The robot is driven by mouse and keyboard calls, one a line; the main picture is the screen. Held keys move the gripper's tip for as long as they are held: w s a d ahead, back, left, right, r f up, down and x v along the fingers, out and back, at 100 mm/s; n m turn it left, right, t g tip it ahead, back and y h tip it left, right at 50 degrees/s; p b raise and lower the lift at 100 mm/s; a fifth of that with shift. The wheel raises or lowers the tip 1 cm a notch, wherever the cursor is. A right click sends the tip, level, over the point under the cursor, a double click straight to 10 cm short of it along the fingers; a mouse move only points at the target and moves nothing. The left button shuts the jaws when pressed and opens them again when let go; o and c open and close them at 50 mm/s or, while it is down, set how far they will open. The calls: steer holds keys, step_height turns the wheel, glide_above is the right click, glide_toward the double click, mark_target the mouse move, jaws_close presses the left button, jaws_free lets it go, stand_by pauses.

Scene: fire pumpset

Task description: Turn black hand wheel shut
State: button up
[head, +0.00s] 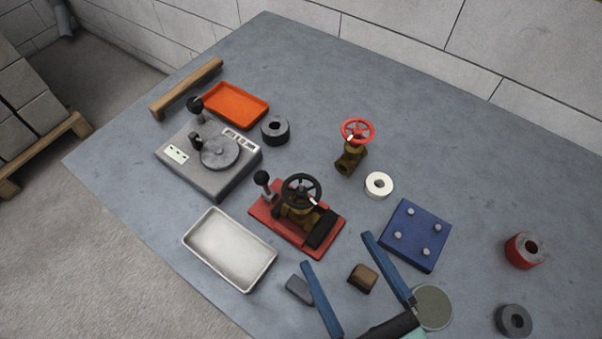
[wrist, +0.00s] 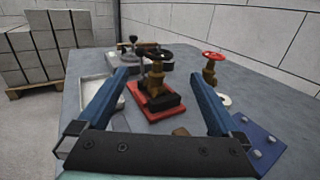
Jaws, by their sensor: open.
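The black hand wheel (head: 301,190) sits on top of a brass valve (head: 294,215) fixed to a red base plate (head: 272,232) in the middle of the table. A lever with a black ball knob (head: 261,178) stands on the same plate, left of the wheel. In the wrist view the black hand wheel (wrist: 154,52) is ahead, between my fingers in the picture. My gripper (head: 335,250) is open and empty, its two blue fingers spread wide. It is on the near side of the red plate, apart from the wheel. The wheel's underside is partly hidden.
A brass valve with a red wheel (head: 357,131) stands behind right. A white ring (head: 379,185) and blue studded plate (head: 415,235) lie right. A white tray (head: 230,250) and grey machine (head: 208,158) are left. Small blocks (head: 363,278) lie near my fingers.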

mark_target(310, 206)
steer(key=p+x, duration=0.3)
steer(key=x, duration=0.9)
steer(key=shift+w+a, duration=0.2)
steer(key=shift+a, duration=0.1)
steer(key=c, duration=1.3)
